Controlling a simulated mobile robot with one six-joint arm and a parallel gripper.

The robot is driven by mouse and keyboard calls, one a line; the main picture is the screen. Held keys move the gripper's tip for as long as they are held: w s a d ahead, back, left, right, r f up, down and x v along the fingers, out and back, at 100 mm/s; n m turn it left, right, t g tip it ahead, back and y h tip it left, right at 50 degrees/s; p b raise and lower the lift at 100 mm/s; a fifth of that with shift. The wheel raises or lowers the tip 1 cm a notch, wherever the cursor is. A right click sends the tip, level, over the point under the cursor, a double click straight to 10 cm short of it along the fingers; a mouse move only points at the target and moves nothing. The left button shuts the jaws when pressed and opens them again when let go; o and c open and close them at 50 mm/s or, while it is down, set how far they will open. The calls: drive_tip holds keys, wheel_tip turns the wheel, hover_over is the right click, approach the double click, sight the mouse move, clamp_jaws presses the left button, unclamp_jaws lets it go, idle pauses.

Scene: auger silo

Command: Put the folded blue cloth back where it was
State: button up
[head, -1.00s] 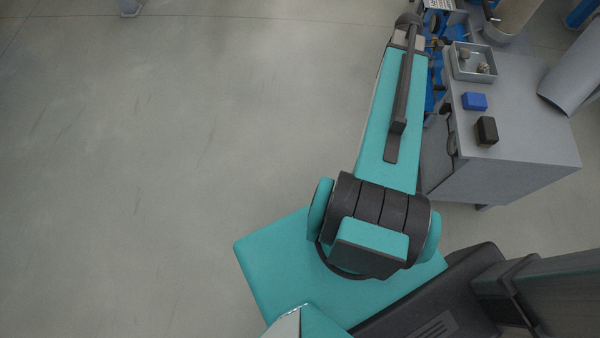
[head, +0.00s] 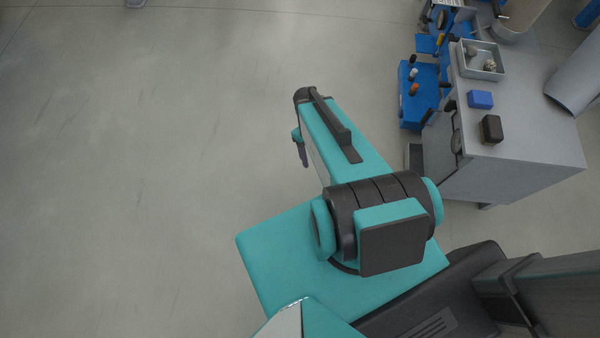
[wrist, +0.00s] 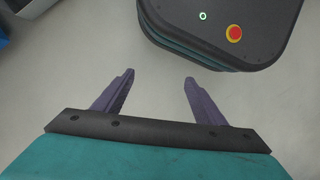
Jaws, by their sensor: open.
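The folded blue cloth (head: 480,99) lies on the grey bench top in the head view, between a grey tray and a dark block. My gripper (wrist: 158,80) shows in the wrist view with its two purple fingers spread apart and nothing between them. In the head view my arm is folded in over the floor, well left of the bench and apart from the cloth. Only a small part of the gripper shows there, below the arm. The cloth is not in the wrist view.
The grey bench (head: 535,150) stands at the right. On it are the grey tray (head: 462,68) with small parts, the dark block (head: 491,129) and a large grey cylinder (head: 578,80). A blue cart (head: 419,100) stands beside the bench. The floor at left is clear.

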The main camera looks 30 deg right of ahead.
drive_tip(key=s+a+f+m+g, duration=0.1)
drive_tip(key=s+a+f+m, duration=0.2)
drive_tip(key=s+a, duration=0.6)
drive_tip(key=shift+s+a+f+g, duration=0.3)
drive_tip(key=shift+a+f, duration=0.5)
drive_tip(key=shift+f, duration=0.05)
wheel_tip(320, 180, up, 2)
drive_tip(key=shift+r+p, duration=0.1)
drive_tip(key=shift+p, duration=1)
drive_tip(key=c, duration=0.9)
drive_tip(key=shift+o, duration=0.2)
drive_tip(key=shift+d, duration=0.15)
